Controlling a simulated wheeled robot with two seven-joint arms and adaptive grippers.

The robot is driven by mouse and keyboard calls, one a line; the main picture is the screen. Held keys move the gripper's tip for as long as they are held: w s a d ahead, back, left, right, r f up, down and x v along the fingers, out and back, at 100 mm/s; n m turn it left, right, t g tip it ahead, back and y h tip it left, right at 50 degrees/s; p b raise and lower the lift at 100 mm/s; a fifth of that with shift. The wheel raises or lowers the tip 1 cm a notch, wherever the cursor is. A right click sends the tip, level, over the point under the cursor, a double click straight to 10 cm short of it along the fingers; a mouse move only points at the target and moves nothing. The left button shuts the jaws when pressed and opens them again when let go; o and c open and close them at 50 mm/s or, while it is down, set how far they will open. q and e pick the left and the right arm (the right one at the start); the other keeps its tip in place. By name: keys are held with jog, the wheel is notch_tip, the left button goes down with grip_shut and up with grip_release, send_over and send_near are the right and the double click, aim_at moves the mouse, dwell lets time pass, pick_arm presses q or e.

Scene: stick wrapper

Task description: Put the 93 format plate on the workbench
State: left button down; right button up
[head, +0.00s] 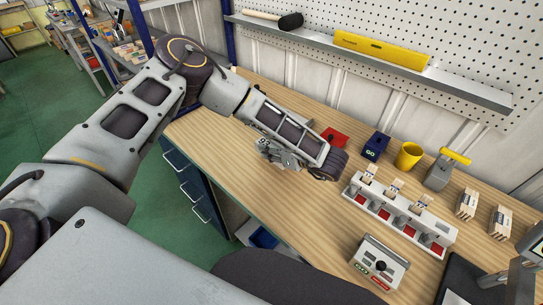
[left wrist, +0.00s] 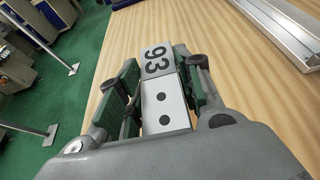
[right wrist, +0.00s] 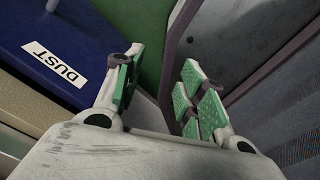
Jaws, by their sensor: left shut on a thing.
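The 93 format plate (left wrist: 160,90) is a light grey plate marked "93" with black dots. My left gripper (left wrist: 158,85) is shut on it, with green pads on both sides of it. In the left wrist view the plate shows against the bare wood of the workbench (left wrist: 220,60). In the head view my left gripper (head: 278,155) hangs over the left part of the workbench (head: 260,185). The plate is not clear there, and I cannot tell whether it touches the wood. My right gripper (right wrist: 160,95) is open and empty beside a blue bin labelled DUST (right wrist: 55,60).
A rack with several slots (head: 400,215), a control box (head: 380,262), a blue box (head: 376,146), a yellow cup (head: 408,155) and a red item (head: 335,136) stand to the right. A shelf (head: 370,58) runs along the back. The workbench's front left is clear.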

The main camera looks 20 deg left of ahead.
pick_arm(q)
jog(key=shift+f, duration=1.85)
jog(key=shift+f, duration=0.15)
jog(key=c, duration=1)
grip_release()
jog(key=shift+o, duration=0.2)
jog(key=shift+d+r, duration=0.15)
jog(key=shift+r, duration=0.05)
jog(key=shift+b+v, duration=0.55)
jog(key=shift+v, duration=5.35)
jog(key=shift+s+f, duration=0.1)
jog(key=shift+f, duration=0.05)
